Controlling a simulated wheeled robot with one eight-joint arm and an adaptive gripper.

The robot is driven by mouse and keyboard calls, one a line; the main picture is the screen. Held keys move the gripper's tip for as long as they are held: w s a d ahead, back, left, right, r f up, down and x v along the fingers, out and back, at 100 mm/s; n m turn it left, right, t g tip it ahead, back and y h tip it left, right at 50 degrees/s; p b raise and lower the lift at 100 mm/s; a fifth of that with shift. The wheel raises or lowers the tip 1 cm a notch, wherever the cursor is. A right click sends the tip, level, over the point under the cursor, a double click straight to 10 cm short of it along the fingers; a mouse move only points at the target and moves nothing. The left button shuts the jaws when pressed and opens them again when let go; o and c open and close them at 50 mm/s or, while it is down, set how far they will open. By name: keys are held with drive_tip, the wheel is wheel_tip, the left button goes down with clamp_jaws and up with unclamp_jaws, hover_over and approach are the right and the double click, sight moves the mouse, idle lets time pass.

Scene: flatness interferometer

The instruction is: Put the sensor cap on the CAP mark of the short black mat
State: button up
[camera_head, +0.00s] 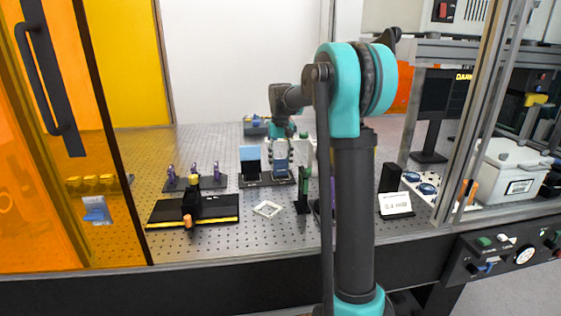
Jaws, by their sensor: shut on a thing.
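My gripper (281,151) points down at the middle of the perforated table, in front of the white back panel. It is shut on a small pale blue piece (280,158) between its fingers, which looks like the sensor cap. The piece is partly hidden by the fingers. Directly below is a short black base (254,182), which may be the short black mat. I cannot read a CAP mark on it. I cannot tell whether the held piece touches the base or hangs just above it.
A blue-faced upright block (250,154) stands just left of my gripper. A long black stage (165,215) with a yellow edge lies front left, purple posts (194,171) behind it. Orange panels bound the left.

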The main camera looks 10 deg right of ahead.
drive_tip(key=shift+f, duration=0.35)
idle(0.6)
drive_tip(key=o, duration=1)
drive_tip(key=shift+r, duration=3.5)
